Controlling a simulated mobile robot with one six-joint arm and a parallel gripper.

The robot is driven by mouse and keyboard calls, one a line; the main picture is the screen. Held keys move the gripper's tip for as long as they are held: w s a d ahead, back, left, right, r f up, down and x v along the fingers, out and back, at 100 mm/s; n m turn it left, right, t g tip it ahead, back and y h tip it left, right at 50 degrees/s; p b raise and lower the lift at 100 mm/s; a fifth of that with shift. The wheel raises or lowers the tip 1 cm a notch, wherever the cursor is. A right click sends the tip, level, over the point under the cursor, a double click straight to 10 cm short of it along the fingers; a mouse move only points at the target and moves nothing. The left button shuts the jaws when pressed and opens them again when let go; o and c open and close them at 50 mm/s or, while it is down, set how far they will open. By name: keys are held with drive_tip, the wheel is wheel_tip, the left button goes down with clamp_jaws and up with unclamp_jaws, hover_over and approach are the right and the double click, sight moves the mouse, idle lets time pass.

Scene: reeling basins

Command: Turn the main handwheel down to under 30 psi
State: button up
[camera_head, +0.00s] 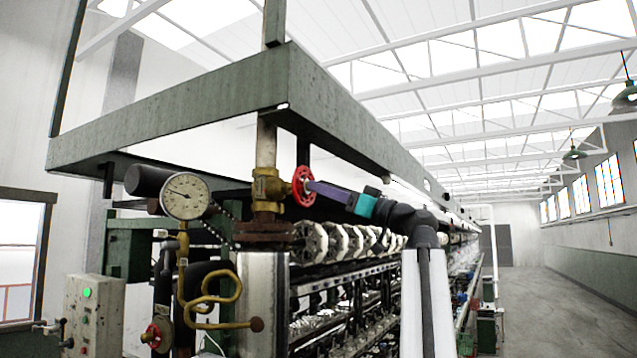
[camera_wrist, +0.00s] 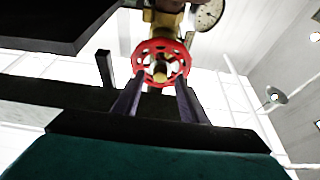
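The red main handwheel (camera_head: 304,186) sits on a brass valve (camera_head: 268,187) on the upright pipe, at the right of the pressure gauge. The wrist view shows the handwheel (camera_wrist: 160,58) face-on, top centre. The round white gauge (camera_head: 185,196) has its needle pointing left and slightly up; its numbers are too small to read. My gripper (camera_head: 311,186) reaches in from the right with its purple fingertips at the wheel. In the wrist view my gripper (camera_wrist: 159,82) has its fingers well apart, tips near the wheel's lower rim. I cannot tell whether they touch it.
A second, smaller red handwheel (camera_head: 152,335) is low on the left pipework. A brass coiled tube (camera_head: 213,298) runs below the gauge. A green overhead beam frame (camera_head: 210,105) hangs above. A control box (camera_head: 94,315) stands at lower left. The aisle floor (camera_head: 550,310) is clear at right.

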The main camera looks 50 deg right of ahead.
drive_tip(key=shift+p+x, duration=0.3)
drive_tip(key=shift+x, duration=0.75)
clamp_jaws()
drive_tip(key=shift+f+m+h+b, duration=0.1)
drive_tip(key=shift+m+h+b, duration=0.3)
drive_tip(key=shift+m, duration=0.1)
drive_tip(key=shift+m+h+b, duration=0.55)
drive_tip(key=shift+m+h, duration=0.15)
drive_tip(key=shift+m, duration=0.9)
